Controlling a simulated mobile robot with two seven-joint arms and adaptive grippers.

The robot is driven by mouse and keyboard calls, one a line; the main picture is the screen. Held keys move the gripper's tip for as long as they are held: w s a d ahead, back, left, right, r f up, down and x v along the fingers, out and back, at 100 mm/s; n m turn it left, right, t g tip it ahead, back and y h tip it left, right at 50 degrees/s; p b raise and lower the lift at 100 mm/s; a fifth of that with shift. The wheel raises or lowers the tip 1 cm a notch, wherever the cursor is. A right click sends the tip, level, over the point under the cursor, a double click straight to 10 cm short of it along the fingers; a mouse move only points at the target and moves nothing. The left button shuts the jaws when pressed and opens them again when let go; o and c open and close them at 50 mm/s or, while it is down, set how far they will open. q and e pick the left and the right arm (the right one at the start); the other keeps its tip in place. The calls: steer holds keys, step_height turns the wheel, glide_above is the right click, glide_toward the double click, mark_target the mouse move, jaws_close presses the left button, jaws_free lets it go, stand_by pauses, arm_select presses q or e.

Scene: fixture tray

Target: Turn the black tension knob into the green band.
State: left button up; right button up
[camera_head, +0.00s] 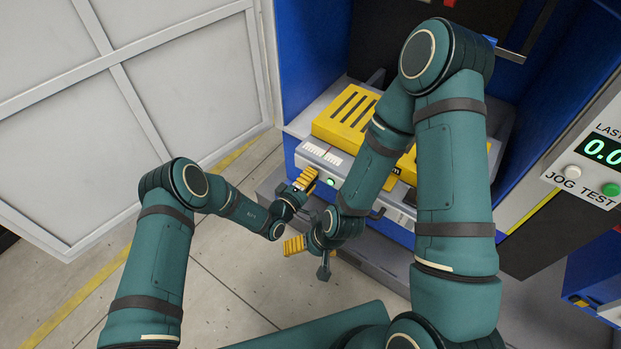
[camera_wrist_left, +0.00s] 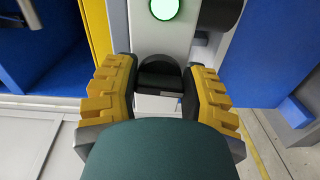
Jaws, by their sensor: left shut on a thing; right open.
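The black tension knob (camera_wrist_left: 160,76) shows in the left wrist view between the two yellow fingers of my left gripper (camera_wrist_left: 163,90), on a light grey panel. The fingers are shut on its sides, and my dark green gripper body hides part of the view below it. In the head view, my left gripper (camera_head: 303,182) is at the front face of the machine, and it hides the knob there. My right gripper (camera_head: 308,257) is open and empty, lower and in front of the machine.
A lit green button (camera_wrist_left: 163,8) is just beyond the knob; it also shows in the head view (camera_head: 331,183). A yellow slotted block (camera_head: 345,108) sits on the machine. A JOG TEST panel (camera_head: 600,165) is at the right. My right arm crosses before the machine.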

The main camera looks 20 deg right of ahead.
arm_select(q)
steer(key=o, duration=1.2)
steer(key=shift+a, duration=0.1)
steer(key=v, duration=1.2)
steer(key=shift+s, duration=0.1)
